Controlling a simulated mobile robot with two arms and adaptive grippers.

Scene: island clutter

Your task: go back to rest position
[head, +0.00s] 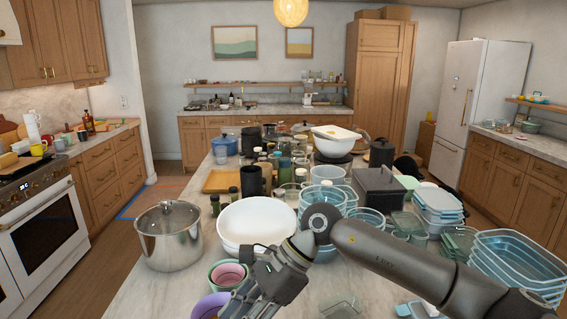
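My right arm comes in from the right and reaches across the near part of the island. My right gripper (250,299) is at the bottom middle of the head view, low in front of a large white bowl (257,222). It is beside a stack of pink and green cups (228,273) and a purple cup (210,306), partly covering them. Its fingertips are near the bottom edge and too unclear to tell open from shut. I see nothing held in it. My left gripper and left arm are not in view.
A steel pot with a glass lid (168,237) stands at the island's left edge. Clear containers (520,258) are stacked at right. Jars, bowls and a black box (378,188) crowd the middle. Bare countertop (150,290) shows at near left; the floor left of the island is open.

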